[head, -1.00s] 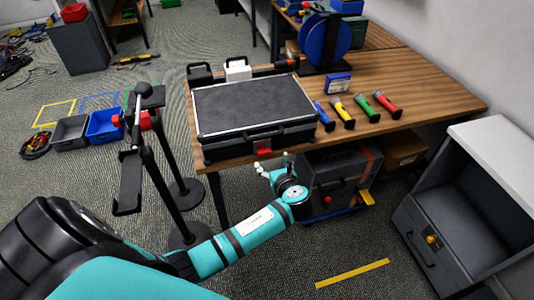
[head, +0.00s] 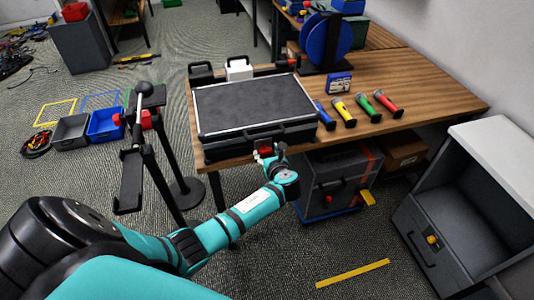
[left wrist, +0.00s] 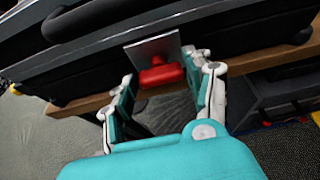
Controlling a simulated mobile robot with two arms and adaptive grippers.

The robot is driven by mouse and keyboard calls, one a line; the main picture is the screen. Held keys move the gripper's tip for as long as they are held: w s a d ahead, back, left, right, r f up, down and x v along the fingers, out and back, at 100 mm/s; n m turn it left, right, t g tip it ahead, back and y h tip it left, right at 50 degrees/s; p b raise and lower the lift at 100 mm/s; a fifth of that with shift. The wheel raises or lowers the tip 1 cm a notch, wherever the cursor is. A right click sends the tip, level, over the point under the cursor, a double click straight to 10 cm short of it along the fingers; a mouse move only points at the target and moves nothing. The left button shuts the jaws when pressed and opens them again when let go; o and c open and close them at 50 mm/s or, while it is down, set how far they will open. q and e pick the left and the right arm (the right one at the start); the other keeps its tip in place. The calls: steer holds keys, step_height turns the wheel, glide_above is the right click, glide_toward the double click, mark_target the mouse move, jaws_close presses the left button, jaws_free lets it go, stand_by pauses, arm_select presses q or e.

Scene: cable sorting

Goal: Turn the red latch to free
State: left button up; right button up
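The red latch (left wrist: 162,75) sits on a grey metal plate (left wrist: 152,49) on the front of the black case (head: 255,103). The case is closed and lies on the wooden table. In the head view the latch (head: 265,151) shows just above my left gripper (head: 267,157). In the left wrist view my left gripper (left wrist: 167,98) is open. Its two fingers stand on either side of the latch, a little short of it or around it; I cannot tell whether they touch. My right gripper is not in view.
A black stand (head: 135,170) rises left of the table. A grey box (head: 335,180) stands below the table, near my forearm.

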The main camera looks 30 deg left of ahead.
arm_select(q)
steer(key=c, duration=0.6)
steer(key=shift+c, duration=0.2)
